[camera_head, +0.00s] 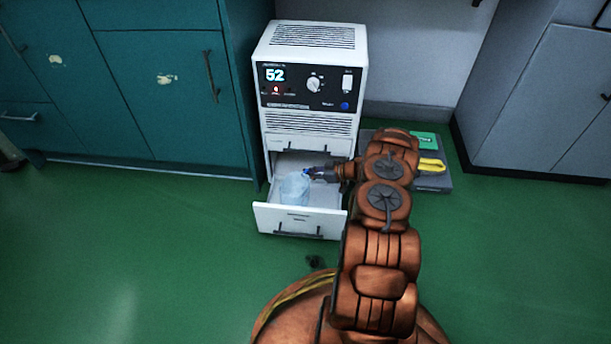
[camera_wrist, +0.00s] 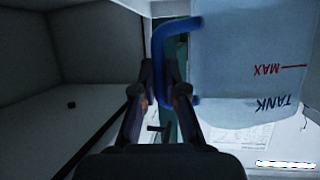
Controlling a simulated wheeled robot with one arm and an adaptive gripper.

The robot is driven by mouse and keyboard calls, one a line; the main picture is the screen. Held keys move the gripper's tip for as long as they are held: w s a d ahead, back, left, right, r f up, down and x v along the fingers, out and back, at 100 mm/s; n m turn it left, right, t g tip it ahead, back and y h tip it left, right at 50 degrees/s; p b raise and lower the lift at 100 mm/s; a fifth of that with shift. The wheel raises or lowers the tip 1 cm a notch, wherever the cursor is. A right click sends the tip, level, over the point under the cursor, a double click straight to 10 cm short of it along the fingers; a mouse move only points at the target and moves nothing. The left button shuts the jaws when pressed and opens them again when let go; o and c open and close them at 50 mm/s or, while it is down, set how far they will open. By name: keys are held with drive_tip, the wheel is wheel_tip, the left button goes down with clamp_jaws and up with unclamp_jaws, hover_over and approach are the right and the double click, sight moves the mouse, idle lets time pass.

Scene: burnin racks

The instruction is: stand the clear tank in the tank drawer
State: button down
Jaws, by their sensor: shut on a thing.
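The clear tank (camera_head: 295,189) is a pale, see-through container with a blue handle. In the head view it is upright within the open tank drawer (camera_head: 270,216) of the white machine. I cannot tell whether its base rests on the drawer floor. My gripper (camera_head: 310,172) reaches in from the right. In the wrist view my gripper (camera_wrist: 163,72) is shut on the blue handle (camera_wrist: 158,45), and the tank wall (camera_wrist: 235,50) with its "TANK" and "MAX" marks fills the right side.
The white machine (camera_head: 315,60) shows "52" on its panel. Teal cabinets (camera_head: 170,100) stand to its left. A grey platform (camera_head: 432,181) with yellow and green items lies to its right, partly behind my arm.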

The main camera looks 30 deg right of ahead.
drive_tip(key=shift+f+p, duration=0.35)
drive_tip(key=shift+f, duration=0.2)
drive_tip(key=c, duration=1.2)
unclamp_jaws()
drive_tip(key=shift+r+b, duration=0.3)
drive_tip(key=shift+r, duration=0.2)
drive_tip(key=shift+p+v, duration=2.05)
drive_tip(key=shift+v, duration=3.95)
